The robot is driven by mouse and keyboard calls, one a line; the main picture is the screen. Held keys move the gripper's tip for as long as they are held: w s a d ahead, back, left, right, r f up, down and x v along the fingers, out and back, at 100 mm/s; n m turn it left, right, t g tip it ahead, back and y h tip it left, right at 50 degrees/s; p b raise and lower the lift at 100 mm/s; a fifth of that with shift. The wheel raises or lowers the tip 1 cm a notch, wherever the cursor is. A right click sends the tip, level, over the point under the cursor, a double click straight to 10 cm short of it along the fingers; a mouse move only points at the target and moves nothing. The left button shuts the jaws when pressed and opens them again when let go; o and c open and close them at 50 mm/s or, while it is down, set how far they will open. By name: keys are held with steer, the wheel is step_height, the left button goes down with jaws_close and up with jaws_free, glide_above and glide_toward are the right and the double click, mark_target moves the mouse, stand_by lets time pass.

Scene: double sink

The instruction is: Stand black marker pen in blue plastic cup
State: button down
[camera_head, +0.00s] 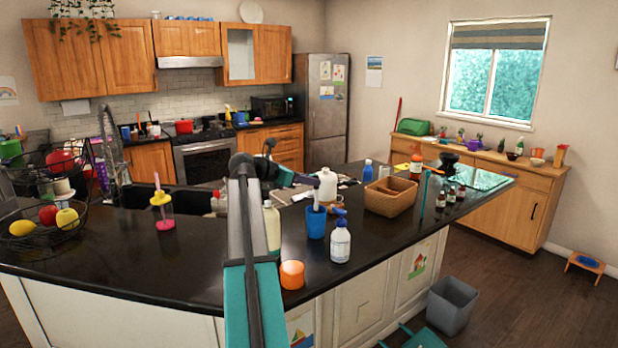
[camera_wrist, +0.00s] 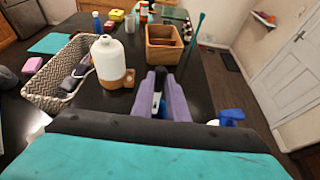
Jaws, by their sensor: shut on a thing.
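The blue plastic cup (camera_head: 316,223) stands upright on the dark counter in the head view. A pale, slim thing (camera_head: 316,197) shows at its mouth; I cannot tell what it is. My gripper (camera_head: 309,181) is above the counter near the cup, higher than its rim. In the wrist view the purple fingers of my gripper (camera_wrist: 160,92) are shut on a slim, dark thing, the black marker pen (camera_wrist: 158,84). The pen's lower part is hidden between the fingers. In the head view I cannot make the pen out clearly.
A white jug (camera_head: 327,184) stands behind the cup, and a blue-capped white bottle (camera_head: 340,243) in front to the right. A tall pale bottle (camera_head: 272,228) is left of it. A brown divided basket (camera_head: 391,197) is farther right.

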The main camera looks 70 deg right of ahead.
steer(key=shift+f, duration=2.3)
steer(key=c, duration=1.7)
jaws_free()
steer(key=shift+o, duration=0.2)
steer(key=shift+r, duration=0.1)
steer(key=s+a+r+b, duration=0.2)
steer(key=s+a, duration=0.1)
steer(key=a, duration=0.4)
steer(key=s+a+r+b, duration=0.2)
steer(key=s+a+b, duration=0.1)
steer(key=a, duration=0.4)
steer(key=shift+a+r, duration=0.35)
steer(key=shift+a, duration=0.05)
steer(key=shift+s, duration=0.15)
